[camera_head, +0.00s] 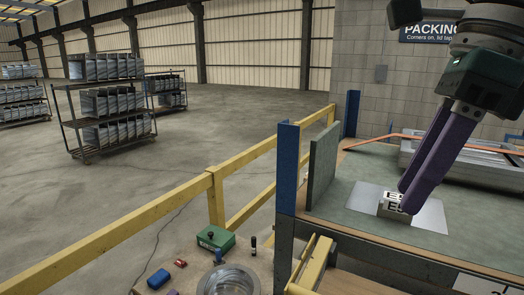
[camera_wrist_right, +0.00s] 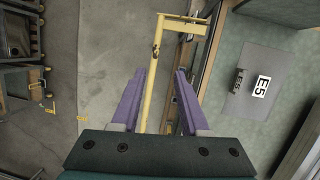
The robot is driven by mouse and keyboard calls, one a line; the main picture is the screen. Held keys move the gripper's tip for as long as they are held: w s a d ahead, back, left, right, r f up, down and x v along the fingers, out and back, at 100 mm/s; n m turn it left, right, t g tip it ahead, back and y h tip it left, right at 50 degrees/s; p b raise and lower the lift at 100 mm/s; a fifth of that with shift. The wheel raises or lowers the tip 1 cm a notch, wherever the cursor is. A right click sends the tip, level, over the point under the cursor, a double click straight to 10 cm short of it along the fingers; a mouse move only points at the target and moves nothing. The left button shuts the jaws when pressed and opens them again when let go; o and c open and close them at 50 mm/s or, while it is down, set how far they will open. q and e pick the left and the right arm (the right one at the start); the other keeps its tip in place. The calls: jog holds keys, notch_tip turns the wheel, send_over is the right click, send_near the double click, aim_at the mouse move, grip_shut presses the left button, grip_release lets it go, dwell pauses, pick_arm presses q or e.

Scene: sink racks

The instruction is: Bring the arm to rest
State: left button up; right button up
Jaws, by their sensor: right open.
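My right gripper (camera_head: 408,198) comes in from the upper right of the head view, its purple fingers pointing down and overlapping the marked block in the picture. In the right wrist view my right gripper (camera_wrist_right: 160,75) is open, with nothing held between its fingers. The block marked E5 (camera_head: 393,206) rests on a light grey plate (camera_head: 432,216) on the green-topped bench. In the wrist view the block (camera_wrist_right: 261,87) lies well to the right of the fingers, apart from them. My left gripper is not in view.
A yellow railing (camera_head: 120,237) and a blue post (camera_head: 287,168) stand left of the bench. A green upright panel (camera_head: 324,167) borders the bench top. A low table holds a green box (camera_head: 216,240) and a round glass-like dish (camera_head: 229,282). Racks (camera_head: 105,103) stand far left; floor between is clear.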

jog(key=s+a+r+y, duration=0.15)
jog(key=a+y, duration=0.25)
jog(key=a, duration=0.4)
jog(key=s+a+r+y, duration=0.1)
jog(key=a+r+y, duration=0.1)
jog(key=a+y, duration=0.35)
jog(key=a+r+m+t+y, duration=0.4)
jog(key=a+r+m+y, duration=0.2)
jog(key=r, duration=0.2)
jog(key=w+d+r+m+t+h, duration=0.1)
jog(key=w+d+m+t+h, duration=0.3)
jog(key=m+t, duration=0.55)
jog(key=w+d+r+m+t+h, duration=0.1)
jog(key=d+m+t+h, duration=0.4)
jog(key=m, duration=0.7)
jog(key=d+f+m+g+h, duration=0.1)
jog(key=d+f+m+h, duration=0.8)
jog(key=f+m, duration=0.15)
jog(key=s+d+f+m+g+h, duration=0.1)
jog(key=s+d+f+m+g, duration=0.15)
jog(key=s+f, duration=0.2)
jog(key=s+d+f+m+g+h, duration=0.1)
jog(key=s+d+f+m+g, duration=0.1)
jog(key=s+f+m+g, duration=0.3)
jog(key=s+f+g, duration=0.6)
jog(key=s+f, duration=0.3)
jog(key=s, duration=0.3)
jog(key=shift+a+f+m+y, duration=0.3)
jog(key=shift+f+m+y, duration=0.05)
jog(key=shift+m+y, duration=0.1)
